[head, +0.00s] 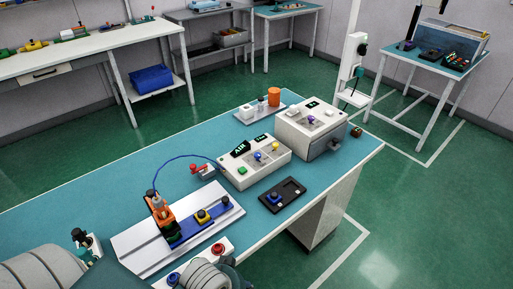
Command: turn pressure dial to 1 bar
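A white control box (252,163) with a black "AIR" label stands on the teal bench. On its sloped top are a green button (242,170), a blue-purple knob (258,156) and a yellow knob (275,146). A blue hose (185,157) runs from near this box to an orange device (160,210) on a white fixture plate. Which knob is the pressure dial, and its setting, are too small to read. Grey ribbed parts of my arms show at the bottom edge. I see neither gripper's fingertips, and nothing of mine touches the box.
A larger white box (310,125) with a purple knob stands behind right. A black panel (282,195) lies in front. A red valve handle (200,168) is left of the control box. A blue rail block (202,216) and a red button (218,249) are nearer. The bench's left part is clear.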

